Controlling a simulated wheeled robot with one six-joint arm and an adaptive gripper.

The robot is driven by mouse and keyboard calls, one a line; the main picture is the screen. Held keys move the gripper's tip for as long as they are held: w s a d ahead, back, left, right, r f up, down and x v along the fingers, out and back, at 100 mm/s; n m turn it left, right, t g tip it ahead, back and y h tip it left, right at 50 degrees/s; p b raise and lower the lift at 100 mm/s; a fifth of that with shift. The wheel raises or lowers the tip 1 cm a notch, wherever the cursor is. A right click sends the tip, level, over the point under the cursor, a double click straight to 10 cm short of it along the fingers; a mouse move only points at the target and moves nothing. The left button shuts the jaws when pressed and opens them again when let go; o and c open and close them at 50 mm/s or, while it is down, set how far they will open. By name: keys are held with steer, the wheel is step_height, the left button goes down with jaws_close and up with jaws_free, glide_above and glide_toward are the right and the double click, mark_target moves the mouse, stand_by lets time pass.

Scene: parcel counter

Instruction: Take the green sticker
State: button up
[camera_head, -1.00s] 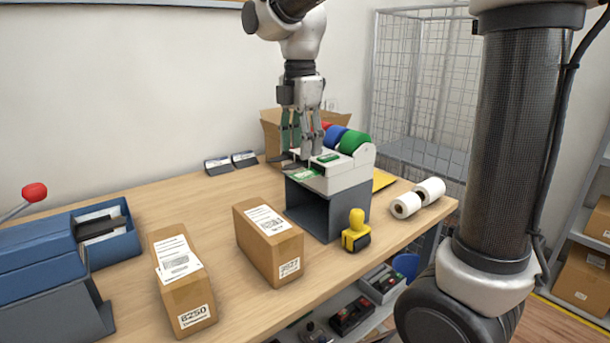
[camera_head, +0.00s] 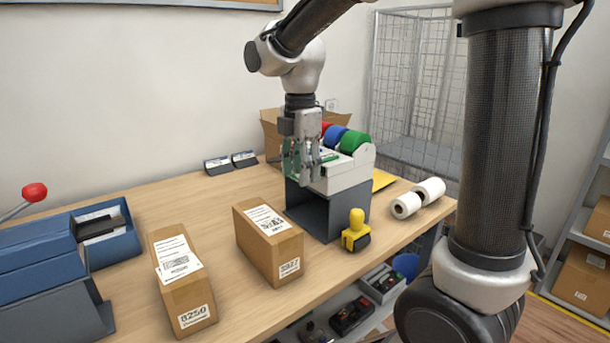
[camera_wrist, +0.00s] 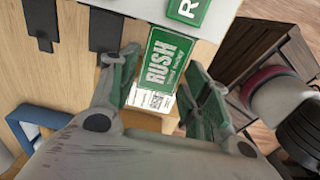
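The green sticker (camera_wrist: 165,60), printed "RUSH" with a white barcode part below, sticks out from the front of the label dispenser (camera_head: 347,177). In the wrist view it lies between my gripper's (camera_wrist: 160,85) two green-padded fingers. The fingers stand apart, one on each side of the sticker; I cannot tell whether either touches it. In the head view my gripper (camera_head: 302,165) points down at the dispenser's front edge and hides most of the sticker. Another green label (camera_wrist: 187,8) lies behind it on the dispenser.
Red, blue and green rolls (camera_head: 353,142) sit on the dispenser. A yellow-handled stamp (camera_head: 356,230) stands before it. One brown parcel (camera_head: 268,243) is left of it, another (camera_head: 181,283) farther left. White rolls (camera_head: 406,205) lie at right.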

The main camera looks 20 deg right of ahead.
steer(key=shift+c, duration=1)
steer(key=shift+r, duration=0.1)
steer(key=shift+s+a+r, duration=0.1)
steer(key=shift+a+r, duration=0.2)
steer(key=shift+r, duration=0.45)
steer(key=shift+s+a+r, duration=0.1)
steer(key=shift+a+r, duration=0.2)
steer(key=shift+r, duration=0.4)
step_height(320, 180, up, 9)
steer(key=d, duration=0.1)
steer(key=shift+w, duration=0.2)
steer(key=shift+d, duration=0.1)
